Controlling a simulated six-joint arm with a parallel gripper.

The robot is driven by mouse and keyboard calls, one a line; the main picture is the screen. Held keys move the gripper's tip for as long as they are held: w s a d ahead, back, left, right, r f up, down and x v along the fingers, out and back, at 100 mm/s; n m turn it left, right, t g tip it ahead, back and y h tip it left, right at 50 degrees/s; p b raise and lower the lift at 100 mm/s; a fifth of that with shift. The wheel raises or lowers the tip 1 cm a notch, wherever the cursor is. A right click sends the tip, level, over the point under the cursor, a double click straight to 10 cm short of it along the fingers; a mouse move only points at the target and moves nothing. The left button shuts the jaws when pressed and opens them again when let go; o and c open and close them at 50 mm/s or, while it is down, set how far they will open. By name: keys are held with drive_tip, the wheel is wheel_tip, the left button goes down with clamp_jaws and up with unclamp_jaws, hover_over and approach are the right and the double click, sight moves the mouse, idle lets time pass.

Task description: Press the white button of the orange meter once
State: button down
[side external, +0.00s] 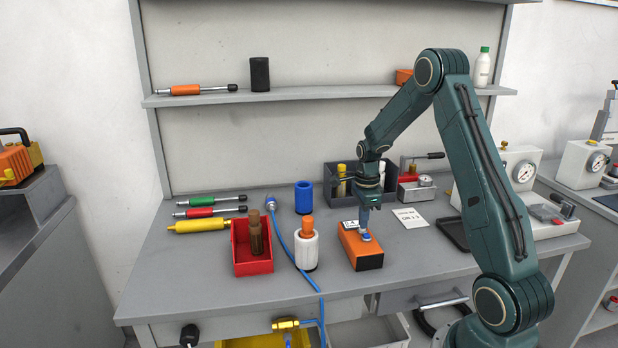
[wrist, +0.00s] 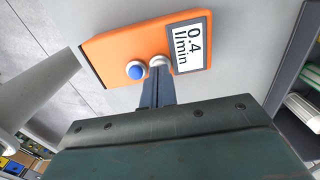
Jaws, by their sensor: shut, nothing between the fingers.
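The orange meter (side external: 366,261) lies on the grey bench, and it also shows in the wrist view (wrist: 112,46). Its display (wrist: 189,47) reads 0.4 l/min. A blue button (wrist: 136,70) and the white button (wrist: 159,60) sit side by side below the display. My gripper (side external: 365,229) is shut and empty, pointing down over the meter. In the wrist view its fingertips (wrist: 160,73) overlap the lower part of the white button. I cannot tell whether they touch it or hover just above it. The side view hides the white button behind the fingers.
A white cylinder with an orange top (side external: 306,250) and a blue hose (side external: 289,250) stand left of the meter. A red bin (side external: 252,266) is farther left. A dark grey bin (side external: 335,191) stands behind, and a paper card (side external: 410,218) lies to the right.

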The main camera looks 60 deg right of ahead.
drive_tip(key=shift+f, duration=0.2)
drive_tip(key=shift+r, duration=3.5)
wheel_tip(320, 180, up, 6)
